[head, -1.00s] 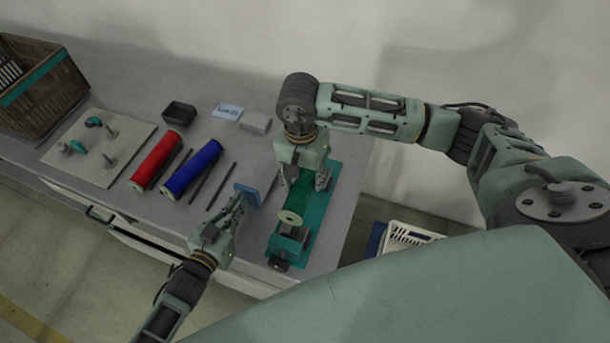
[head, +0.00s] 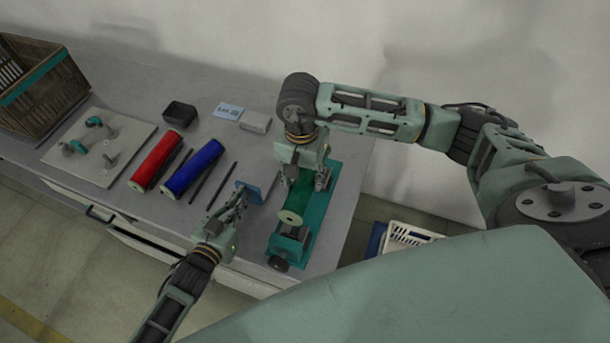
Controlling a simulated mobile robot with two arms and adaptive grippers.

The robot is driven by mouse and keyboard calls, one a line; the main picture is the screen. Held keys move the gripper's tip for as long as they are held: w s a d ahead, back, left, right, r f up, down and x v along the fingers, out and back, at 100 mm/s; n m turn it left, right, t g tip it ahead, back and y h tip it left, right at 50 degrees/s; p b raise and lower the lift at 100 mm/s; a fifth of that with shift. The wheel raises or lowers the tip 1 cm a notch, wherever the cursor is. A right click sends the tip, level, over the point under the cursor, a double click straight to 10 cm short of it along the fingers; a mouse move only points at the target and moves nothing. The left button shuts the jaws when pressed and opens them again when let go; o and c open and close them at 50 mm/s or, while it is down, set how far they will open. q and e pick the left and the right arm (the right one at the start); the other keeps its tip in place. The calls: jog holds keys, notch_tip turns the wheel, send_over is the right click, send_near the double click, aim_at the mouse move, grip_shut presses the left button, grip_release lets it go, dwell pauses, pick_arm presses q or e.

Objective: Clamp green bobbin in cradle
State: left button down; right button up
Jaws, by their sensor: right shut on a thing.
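The green bobbin (head: 298,202) lies lengthwise over the teal cradle (head: 319,217) near the table's right end. Its near end with a pale core faces me. My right gripper (head: 305,182) reaches down from above and is shut on the bobbin toward its far end; the gripper hides that end. I cannot tell whether the bobbin rests fully in the cradle. A dark knob (head: 278,263) sits at the cradle's near end. My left gripper (head: 241,196) is left of the cradle, by a small blue block-like part (head: 254,192); its finger opening is too small to tell.
A red bobbin (head: 157,160) and a blue bobbin (head: 192,168) lie to the left, with dark rods (head: 222,186) beside them. A grey board with pegs (head: 88,166), a black bin (head: 180,113) and a wooden crate (head: 38,88) stand further left. A white basket (head: 408,235) is below right.

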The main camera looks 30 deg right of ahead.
aim_at(247, 191)
pick_arm(q)
jog(key=shift+r+x, duration=0.2)
jog(key=shift+x, duration=0.75)
jog(key=shift+r+x, duration=0.15)
jog(key=shift+x, duration=0.8)
pick_arm(e)
jog(key=shift+f, duration=0.1)
pick_arm(q)
jog(key=shift+r, duration=0.1)
pick_arm(e)
jog(key=shift+f, duration=2.9)
jog(key=shift+f, duration=0.1)
jog(key=shift+f, duration=1.25)
jog(key=o, duration=1.4)
